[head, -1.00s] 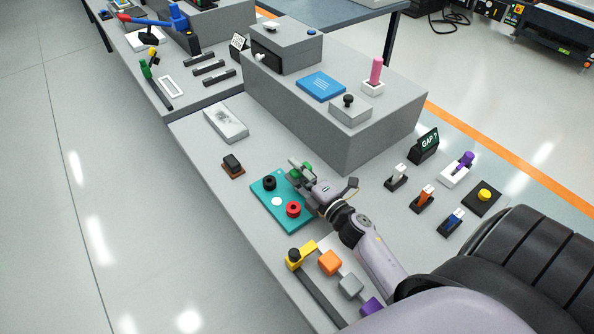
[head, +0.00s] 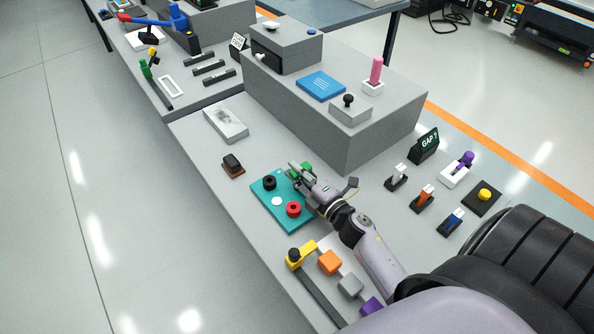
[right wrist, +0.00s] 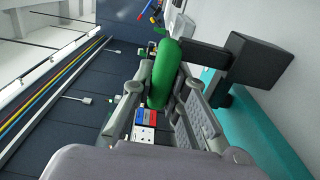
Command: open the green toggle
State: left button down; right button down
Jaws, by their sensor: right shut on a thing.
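The green toggle (right wrist: 164,78) shows in the right wrist view as a rounded green handle between my right gripper's fingers. In the head view the green toggle (head: 307,168) is partly hidden by the gripper, at the upper right corner of a teal panel (head: 268,212). My right gripper (head: 299,173) is shut on the green toggle. How the toggle's base joins the panel is hidden. My left gripper is in neither view.
The teal panel also carries a black knob (head: 269,183), a red knob (head: 293,209) and a white disc (head: 277,201). A large grey block (head: 330,125) stands behind the gripper. A yellow-handled lever (head: 300,254) and several coloured blocks lie nearer.

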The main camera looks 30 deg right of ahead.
aim_at(308, 163)
jog(key=shift+d, duration=0.1)
jog(key=shift+d+r+m+p, duration=0.25)
jog(key=shift+m+p, duration=0.25)
jog(key=shift+m, duration=0.1)
jog(key=shift+d+r+m+p, duration=0.25)
jog(key=shift+m+p, duration=0.2)
jog(key=shift+m, duration=0.15)
jog(key=m, duration=0.1)
jog(key=d+m+p, duration=0.1)
jog(key=shift+w+d+r+m, duration=0.1)
jog(key=shift+d+r+m, duration=0.05)
jog(key=shift+d+m, duration=0.15)
jog(key=shift+d+m+p, duration=0.4)
jog(key=shift+m, duration=0.3)
jog(key=c, duration=1.6)
grip_release()
jog(key=shift+o, duration=0.2)
